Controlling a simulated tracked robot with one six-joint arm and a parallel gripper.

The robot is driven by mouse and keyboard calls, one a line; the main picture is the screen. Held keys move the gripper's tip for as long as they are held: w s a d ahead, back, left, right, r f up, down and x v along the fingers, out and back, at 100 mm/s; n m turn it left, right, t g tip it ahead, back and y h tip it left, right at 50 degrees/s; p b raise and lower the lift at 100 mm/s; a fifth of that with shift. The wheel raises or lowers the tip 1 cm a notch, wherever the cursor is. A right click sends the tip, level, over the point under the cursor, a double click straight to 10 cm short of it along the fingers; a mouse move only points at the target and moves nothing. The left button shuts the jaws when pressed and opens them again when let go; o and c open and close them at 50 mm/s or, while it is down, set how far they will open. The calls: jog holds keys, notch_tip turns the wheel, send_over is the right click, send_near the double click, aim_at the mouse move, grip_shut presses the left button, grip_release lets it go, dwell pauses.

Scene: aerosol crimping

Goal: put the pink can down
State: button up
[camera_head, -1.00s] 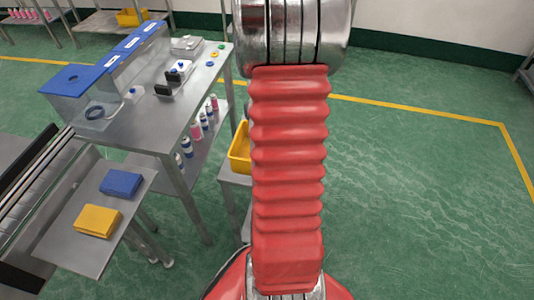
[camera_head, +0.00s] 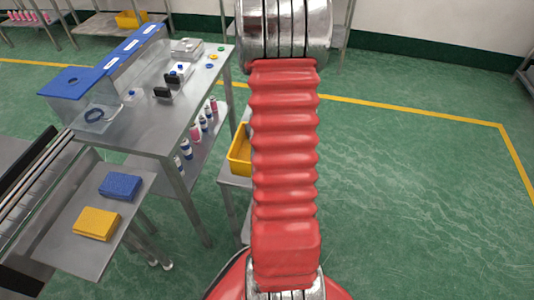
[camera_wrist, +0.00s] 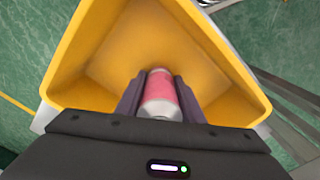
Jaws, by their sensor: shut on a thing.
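The pink can (camera_wrist: 161,92) is between the two dark fingers of my gripper (camera_wrist: 160,88) in the wrist view. My gripper is shut on it. The can shows a pink body with a silvery end towards the camera. Behind it is the inside of a yellow bin (camera_wrist: 205,40); I cannot tell whether the can touches the bin's floor. The yellow bin also shows in the head view (camera_head: 239,152), partly hidden behind my red arm. My gripper and the held can are hidden in the head view.
A steel table (camera_head: 150,125) stands left of the bin, with several cans on its lower shelf (camera_head: 160,172). The green floor (camera_head: 420,190) at the right is clear.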

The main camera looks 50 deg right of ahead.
jog(key=shift+f, duration=0.1)
jog(key=o, duration=1.1)
jog(key=shift+c, duration=0.2)
notch_tip(320, 180, up, 12)
jog(key=shift+r, duration=0.15)
dwell(0.5)
